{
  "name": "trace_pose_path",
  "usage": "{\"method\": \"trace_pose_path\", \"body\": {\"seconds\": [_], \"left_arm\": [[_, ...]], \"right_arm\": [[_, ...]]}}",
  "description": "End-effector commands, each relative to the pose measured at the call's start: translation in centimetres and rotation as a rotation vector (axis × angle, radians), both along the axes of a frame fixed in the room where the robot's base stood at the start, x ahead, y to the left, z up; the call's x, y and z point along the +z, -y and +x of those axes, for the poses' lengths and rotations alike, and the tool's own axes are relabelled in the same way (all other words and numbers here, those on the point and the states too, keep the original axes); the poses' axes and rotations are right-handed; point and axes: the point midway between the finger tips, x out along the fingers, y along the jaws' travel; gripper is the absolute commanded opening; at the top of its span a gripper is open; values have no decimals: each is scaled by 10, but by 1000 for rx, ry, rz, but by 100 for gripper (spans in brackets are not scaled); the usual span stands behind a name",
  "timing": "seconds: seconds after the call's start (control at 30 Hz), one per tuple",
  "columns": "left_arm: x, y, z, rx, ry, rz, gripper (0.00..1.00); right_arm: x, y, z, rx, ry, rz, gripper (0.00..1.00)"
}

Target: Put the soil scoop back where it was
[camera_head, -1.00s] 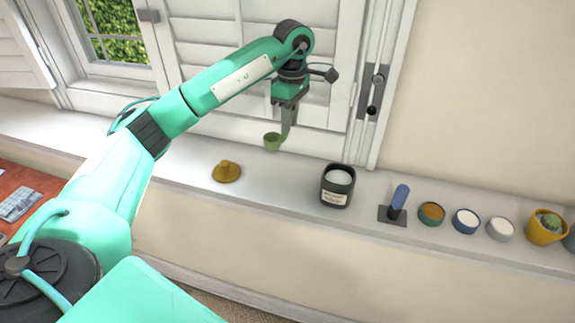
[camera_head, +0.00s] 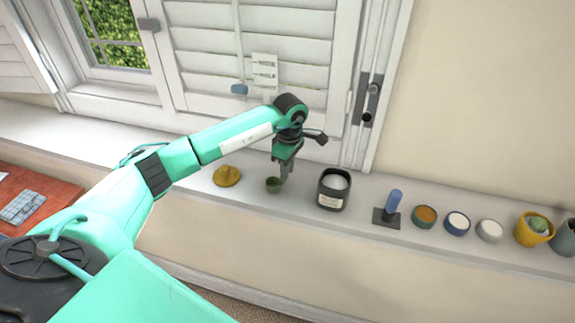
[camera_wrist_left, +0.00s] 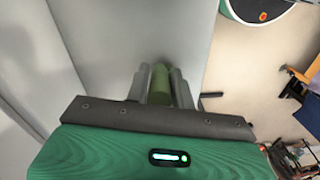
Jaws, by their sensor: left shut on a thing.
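The soil scoop (camera_head: 273,185) is small and green, with a cup-like bowl. My left gripper (camera_head: 284,177) points down and is shut on its upright handle, low over the white window sill (camera_head: 300,182), between a yellow-brown lid-like piece and a dark jar. I cannot tell whether the scoop touches the sill. In the left wrist view the green scoop handle (camera_wrist_left: 160,84) shows between the two grey fingers of my left gripper (camera_wrist_left: 160,80); its bowl is hidden. My right gripper is not in view.
The yellow-brown piece (camera_head: 227,176) lies left of the scoop, the dark jar (camera_head: 332,190) right of it. Farther right are a blue-handled tool (camera_head: 393,203), several small tubs and a yellow plant pot (camera_head: 533,230). White shutters (camera_head: 210,70) stand behind.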

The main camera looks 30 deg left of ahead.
Motion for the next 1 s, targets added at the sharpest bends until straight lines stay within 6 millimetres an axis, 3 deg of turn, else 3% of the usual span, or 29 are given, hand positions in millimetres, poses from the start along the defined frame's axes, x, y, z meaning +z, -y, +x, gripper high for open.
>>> {"method": "trace_pose_path", "body": {"seconds": [0.27,0.3,0.4,0.83,1.0], "left_arm": [[-3,0,1,0,2,0,0],[-3,0,1,0,2,0,26],[-2,0,0,0,1,0,45],[4,0,1,0,3,0,46],[31,0,4,-1,7,1,46]], "right_arm": [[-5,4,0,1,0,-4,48],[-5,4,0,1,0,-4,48],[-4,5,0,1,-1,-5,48],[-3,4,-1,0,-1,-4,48],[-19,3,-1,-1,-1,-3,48]]}}
